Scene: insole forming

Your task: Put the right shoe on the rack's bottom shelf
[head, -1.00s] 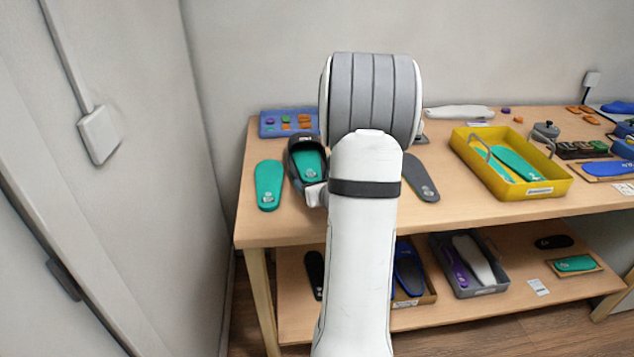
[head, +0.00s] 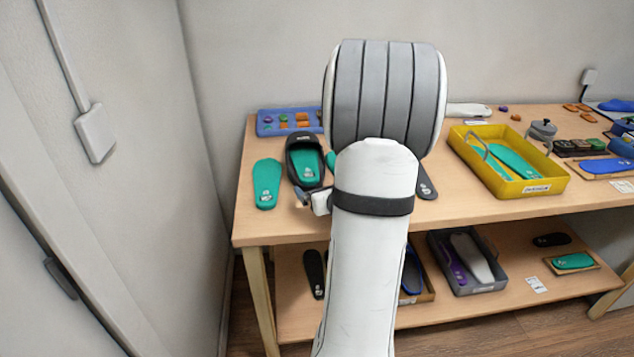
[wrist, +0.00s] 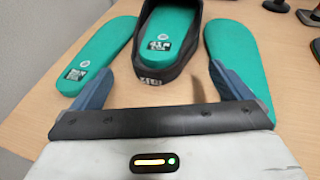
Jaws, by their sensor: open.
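A black shoe with a green insole in it (head: 304,160) stands on the tabletop at the left; it also shows in the wrist view (wrist: 172,75), heel towards me. I cannot tell from its marking whether it is the right one. My gripper (head: 311,200) is open just in front of the heel. In the wrist view its two blue fingers (wrist: 160,78) are spread wide to either side of the heel, with nothing held. The bench has a bottom shelf (head: 510,300); no separate rack is in view.
Loose green insoles lie left (head: 266,183) and right (wrist: 238,60) of the shoe. Behind it is a blue tray (head: 268,122); a yellow tray (head: 510,188) stands right. The shelf below holds a black insole (head: 314,272) and a grey bin (head: 470,289). A wall closes the left.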

